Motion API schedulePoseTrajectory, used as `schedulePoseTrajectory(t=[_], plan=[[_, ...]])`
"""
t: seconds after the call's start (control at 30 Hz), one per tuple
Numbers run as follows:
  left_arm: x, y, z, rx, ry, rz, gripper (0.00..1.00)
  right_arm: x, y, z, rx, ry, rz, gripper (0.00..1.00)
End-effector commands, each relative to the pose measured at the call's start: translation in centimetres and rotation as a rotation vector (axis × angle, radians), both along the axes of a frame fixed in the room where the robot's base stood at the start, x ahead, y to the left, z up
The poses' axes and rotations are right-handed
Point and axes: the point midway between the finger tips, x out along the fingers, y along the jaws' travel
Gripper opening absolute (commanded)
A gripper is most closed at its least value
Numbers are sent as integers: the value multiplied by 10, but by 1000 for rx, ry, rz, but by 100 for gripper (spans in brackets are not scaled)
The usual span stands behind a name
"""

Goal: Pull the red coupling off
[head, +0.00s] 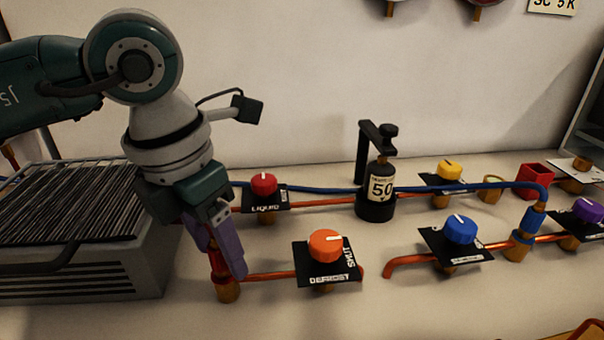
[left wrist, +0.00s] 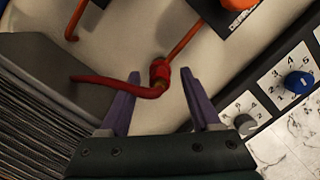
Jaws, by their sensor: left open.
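The red coupling (head: 217,262) stands upright on a brass fitting (head: 228,291) at the end of a copper pipe, at the lower left of the head view. In the left wrist view, the coupling (left wrist: 160,70) has a red hose (left wrist: 115,87) running off to the left. My left gripper (head: 224,260) points down over the coupling, its purple fingers open on either side of it. In the left wrist view, the coupling shows between the two fingertips (left wrist: 160,76), with a gap on each side. The fingers partly hide it in the head view. My right gripper is not in view.
A grey finned unit (head: 75,270) stands close left of the gripper. An orange knob (head: 326,245) on a black plate is to the right.

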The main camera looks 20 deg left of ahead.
Motion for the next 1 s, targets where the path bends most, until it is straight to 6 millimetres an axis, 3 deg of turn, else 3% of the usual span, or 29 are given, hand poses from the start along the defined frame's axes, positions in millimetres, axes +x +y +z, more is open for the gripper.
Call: schedulePoseTrajectory(t=[0.37,0.93,1.0], plan=[[1,0,-8,0,0,-1,64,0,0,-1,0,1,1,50],[1,0,-8,0,0,0,1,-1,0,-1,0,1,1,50],[1,0,-8,0,0,0,0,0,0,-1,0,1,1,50]])
